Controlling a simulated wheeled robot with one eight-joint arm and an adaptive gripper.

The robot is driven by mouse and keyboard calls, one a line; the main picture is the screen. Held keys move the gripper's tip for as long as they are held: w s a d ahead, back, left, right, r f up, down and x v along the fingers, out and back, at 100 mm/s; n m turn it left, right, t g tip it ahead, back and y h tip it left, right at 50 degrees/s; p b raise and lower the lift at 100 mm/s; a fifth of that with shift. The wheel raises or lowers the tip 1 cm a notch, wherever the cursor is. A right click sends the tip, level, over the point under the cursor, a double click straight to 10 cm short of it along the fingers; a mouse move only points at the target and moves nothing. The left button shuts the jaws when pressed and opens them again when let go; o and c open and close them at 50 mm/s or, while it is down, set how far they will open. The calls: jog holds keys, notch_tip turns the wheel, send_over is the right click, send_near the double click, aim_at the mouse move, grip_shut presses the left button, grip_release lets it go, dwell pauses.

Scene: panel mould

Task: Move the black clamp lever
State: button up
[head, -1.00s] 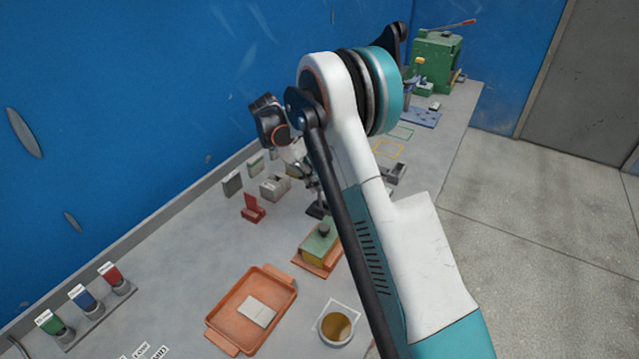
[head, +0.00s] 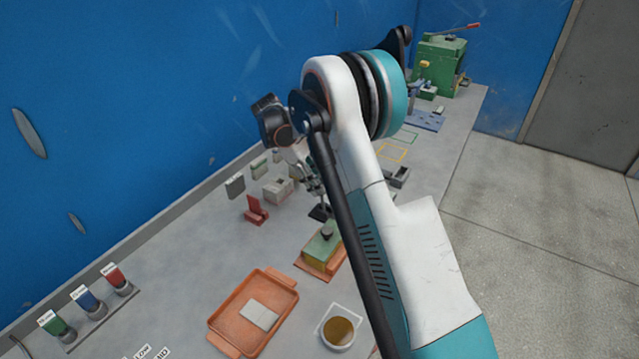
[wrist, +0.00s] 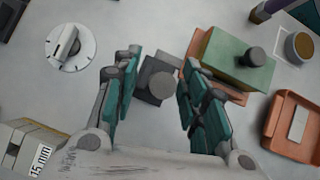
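My gripper (wrist: 160,62) is open in the wrist view, with its teal-padded fingers well apart. A small dark block with a round grey knob (wrist: 160,86) shows between the fingers, not gripped. Its dark base (head: 320,212) also shows in the head view, just below my gripper (head: 314,186), which my arm partly hides. I cannot tell whether this knobbed block is the black clamp lever. No other black lever is clear on the bench.
A green block with a dark knob (wrist: 236,60) sits on an orange plate close to the right finger. A white dial (wrist: 70,48) lies to the left. A 15 mm block (wrist: 24,140) is at lower left. An orange tray (head: 226,337) is in front.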

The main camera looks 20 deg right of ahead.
notch_tip(320, 180, up, 9)
jog(key=shift+r, duration=0.15)
dwell(0.4)
